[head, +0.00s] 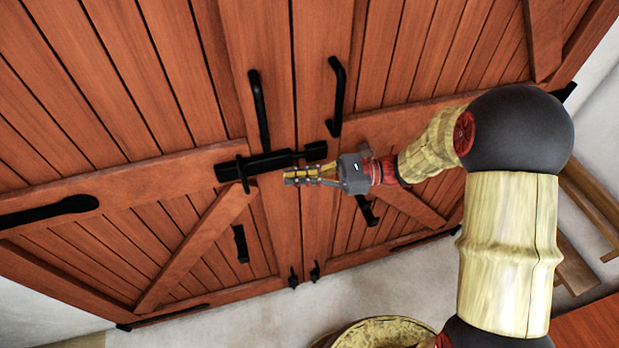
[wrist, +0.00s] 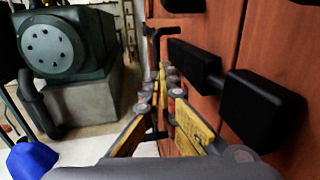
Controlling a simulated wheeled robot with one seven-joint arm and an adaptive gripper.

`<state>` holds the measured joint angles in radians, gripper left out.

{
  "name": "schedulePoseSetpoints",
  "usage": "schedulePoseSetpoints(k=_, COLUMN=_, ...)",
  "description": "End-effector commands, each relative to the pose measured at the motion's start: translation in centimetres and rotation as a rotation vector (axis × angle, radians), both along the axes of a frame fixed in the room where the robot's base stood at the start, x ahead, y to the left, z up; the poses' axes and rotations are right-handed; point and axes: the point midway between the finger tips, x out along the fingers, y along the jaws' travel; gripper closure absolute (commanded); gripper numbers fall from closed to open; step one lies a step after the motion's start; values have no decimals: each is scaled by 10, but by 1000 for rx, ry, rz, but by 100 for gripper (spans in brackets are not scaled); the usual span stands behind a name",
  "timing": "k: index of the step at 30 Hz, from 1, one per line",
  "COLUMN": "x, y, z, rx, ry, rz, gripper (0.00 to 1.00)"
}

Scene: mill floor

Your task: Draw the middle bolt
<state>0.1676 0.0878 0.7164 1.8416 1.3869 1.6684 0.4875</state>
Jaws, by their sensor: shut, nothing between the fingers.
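The middle bolt (head: 265,162) is a black bar fitting lying across the wooden double doors near their meeting edges, with an upright handle (head: 243,172) near its left end. In the wrist view, black blocks of the bolt (wrist: 262,110) line the door face on the right, and a thin bent black piece, seemingly the handle (wrist: 152,45), stands out beyond my fingers. My gripper (head: 287,179) is shut and empty, pointing left just below the bolt's right part. Its yellow fingers also show in the wrist view (wrist: 164,75). I cannot tell whether they touch the bolt.
Black pull handles (head: 258,110) and (head: 338,95) stand out above the bolt. Smaller black fittings (head: 240,243) sit lower on the doors. A round yellowish container (head: 385,332) stands below. The wrist view shows a dark green machine (wrist: 75,40) on a block and a blue object (wrist: 32,160).

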Motion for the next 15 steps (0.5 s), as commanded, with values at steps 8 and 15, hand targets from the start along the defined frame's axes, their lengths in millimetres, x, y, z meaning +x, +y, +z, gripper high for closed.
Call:
schedulePoseSetpoints(k=8, x=-3, y=52, z=-2, rx=-1, ry=-2, rz=3, gripper=100)
schedulePoseSetpoints(k=15, x=-3, y=74, z=-1, rx=-1, ry=-1, rz=0, gripper=100)
